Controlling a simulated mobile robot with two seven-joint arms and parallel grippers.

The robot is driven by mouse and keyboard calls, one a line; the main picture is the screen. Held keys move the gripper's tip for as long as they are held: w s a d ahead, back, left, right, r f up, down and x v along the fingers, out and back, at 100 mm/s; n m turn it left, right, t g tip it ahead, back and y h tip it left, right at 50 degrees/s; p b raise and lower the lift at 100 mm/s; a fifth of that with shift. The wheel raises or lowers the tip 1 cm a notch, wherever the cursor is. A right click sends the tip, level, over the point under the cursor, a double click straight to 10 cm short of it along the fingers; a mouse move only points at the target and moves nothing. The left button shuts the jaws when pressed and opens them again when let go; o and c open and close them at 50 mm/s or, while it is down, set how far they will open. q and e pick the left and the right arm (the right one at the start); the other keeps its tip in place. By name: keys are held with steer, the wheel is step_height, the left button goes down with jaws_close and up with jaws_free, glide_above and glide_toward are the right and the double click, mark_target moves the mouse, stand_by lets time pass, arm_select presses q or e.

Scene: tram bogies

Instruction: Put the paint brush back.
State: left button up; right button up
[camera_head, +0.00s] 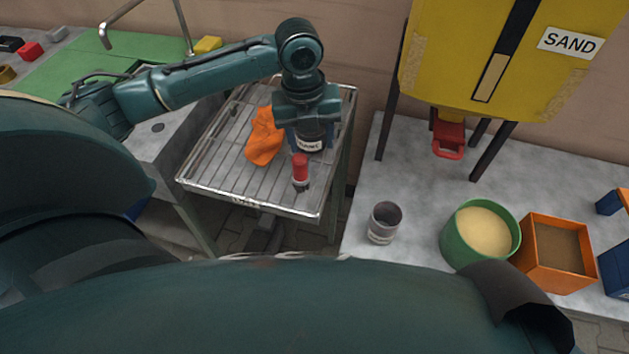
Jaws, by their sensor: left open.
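A small red piece (300,167) with a pale band and a dark lower end is just in front of the can. It may be the paint brush, but it is too small to be sure. An orange cloth or glove (264,138) lies on the rack left of the gripper. My right gripper is not in view.
Right of the rack, a grey bench bears a grey cup (384,222), a green tub (479,231) of sand and an orange box (555,253). A yellow sand hopper (480,60) stands over it. A sink (160,150) is left. The rack's front left is clear.

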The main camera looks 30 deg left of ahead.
arm_select(q)
steer(key=s+d+f+n+t+h, duration=0.2)
steer(key=d+f+n+h, duration=0.1)
steer(key=d+f+n, duration=0.35)
steer(key=s+d+f+n+t+h, duration=0.25)
steer(key=d+f+n, duration=0.25)
steer(key=d, duration=0.3)
steer(key=s+a+f+n+t+y, duration=0.2)
steer(key=s+a+n+t, duration=0.2)
steer(key=n, duration=1)
steer(key=s+t, duration=0.2)
steer(key=s, duration=0.2)
steer(key=shift+s+f, duration=0.3)
steer(key=shift+f, duration=0.05)
steer(key=shift+n+y, duration=0.25)
